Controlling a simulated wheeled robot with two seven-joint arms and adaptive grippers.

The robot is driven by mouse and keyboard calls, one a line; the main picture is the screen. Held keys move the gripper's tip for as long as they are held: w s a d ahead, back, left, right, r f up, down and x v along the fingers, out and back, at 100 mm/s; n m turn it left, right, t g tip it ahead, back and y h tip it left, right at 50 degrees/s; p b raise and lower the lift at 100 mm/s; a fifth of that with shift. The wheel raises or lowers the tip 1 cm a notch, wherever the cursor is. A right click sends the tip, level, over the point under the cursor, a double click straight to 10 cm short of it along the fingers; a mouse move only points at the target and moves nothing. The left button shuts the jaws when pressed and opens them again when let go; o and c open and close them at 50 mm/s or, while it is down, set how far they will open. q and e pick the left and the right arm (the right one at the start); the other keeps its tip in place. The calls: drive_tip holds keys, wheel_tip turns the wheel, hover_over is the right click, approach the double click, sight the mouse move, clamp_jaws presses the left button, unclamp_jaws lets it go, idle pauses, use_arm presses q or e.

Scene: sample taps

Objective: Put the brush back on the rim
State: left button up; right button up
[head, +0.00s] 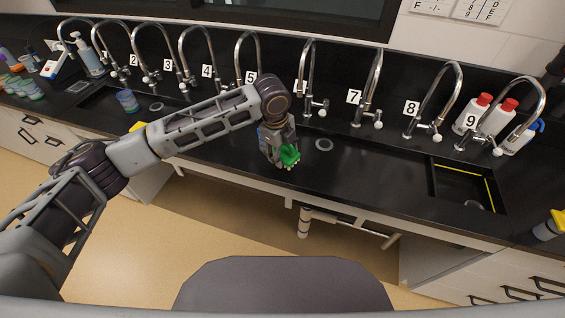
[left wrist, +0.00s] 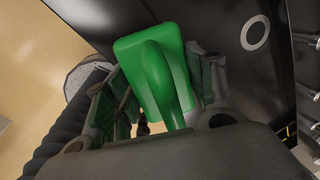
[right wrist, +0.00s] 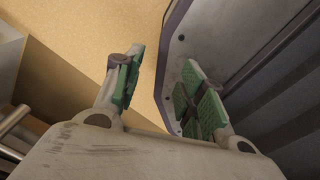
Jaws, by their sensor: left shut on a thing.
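The green brush (head: 290,155) is held by my left gripper (head: 277,156) above the black bench, near its front rim (head: 385,204) in the head view. In the left wrist view the brush's green block and rounded handle (left wrist: 158,75) fill the space between the fingers. My left gripper is shut on the brush. Whether the brush touches the rim is not clear. My right gripper (right wrist: 165,88) shows only in the right wrist view; its fingers are wide apart with nothing between them.
A row of numbered curved taps (head: 368,95) lines the back of the bench. White bottles with red caps (head: 480,112) stand at the right. A blue-green cup (head: 127,101) stands at the left. A round drain (head: 323,144) lies just right of the brush. The bench around tap 7 is clear.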

sight(282, 169)
use_arm(q)
drive_tip(key=shift+f, duration=2.8)
drive_tip(key=o, duration=1.1)
use_arm(e)
drive_tip(key=shift+s+a+r, duration=0.15)
drive_tip(key=shift+a, duration=0.7)
drive_tip(key=shift+d, duration=0.35)
